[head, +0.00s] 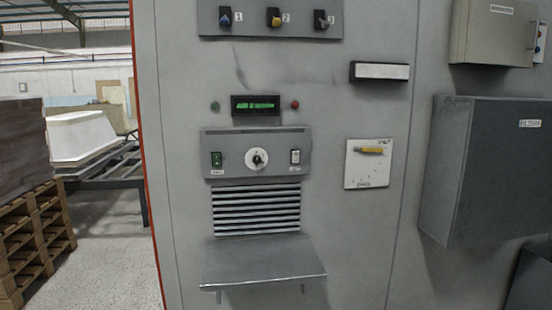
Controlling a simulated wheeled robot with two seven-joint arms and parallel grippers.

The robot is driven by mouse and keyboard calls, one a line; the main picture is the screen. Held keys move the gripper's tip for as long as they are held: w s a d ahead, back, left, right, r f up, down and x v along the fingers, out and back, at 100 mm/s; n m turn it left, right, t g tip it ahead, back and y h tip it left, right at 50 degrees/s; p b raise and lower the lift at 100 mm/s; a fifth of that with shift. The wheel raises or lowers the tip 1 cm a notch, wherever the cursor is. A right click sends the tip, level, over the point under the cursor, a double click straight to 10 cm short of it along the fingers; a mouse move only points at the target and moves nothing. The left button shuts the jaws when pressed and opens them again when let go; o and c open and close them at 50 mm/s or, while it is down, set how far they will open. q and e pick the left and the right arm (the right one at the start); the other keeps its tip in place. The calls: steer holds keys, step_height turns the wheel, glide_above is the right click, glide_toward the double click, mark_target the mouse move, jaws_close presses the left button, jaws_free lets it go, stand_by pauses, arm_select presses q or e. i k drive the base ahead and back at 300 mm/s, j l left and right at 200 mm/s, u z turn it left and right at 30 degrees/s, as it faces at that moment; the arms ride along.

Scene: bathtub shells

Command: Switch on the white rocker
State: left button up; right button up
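The white rocker (295,156) is a small switch in a dark frame at the right end of a grey control plate (230,170) on the cabinet front. A label is below it, too small to read. Whether the rocker is on or off cannot be told. On the same plate are a green rocker (216,159) at the left and a white round dial (257,159) in the middle. Neither of my grippers is in view.
A grey shelf (262,260) juts out below the louvred vent (256,209). A display (255,105) sits above the plate. A yellow handle (369,150) on a white plate is to the right. Grey boxes (490,170) stick out at far right.

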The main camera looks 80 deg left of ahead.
mark_target(296, 154)
steer(key=u, duration=0.95)
steer(key=k+u, duration=0.1)
steer(key=u, duration=0.35)
steer(key=l+u, duration=0.1)
steer(key=u, duration=0.8)
steer(key=i, duration=0.1)
steer(key=k, duration=0.15)
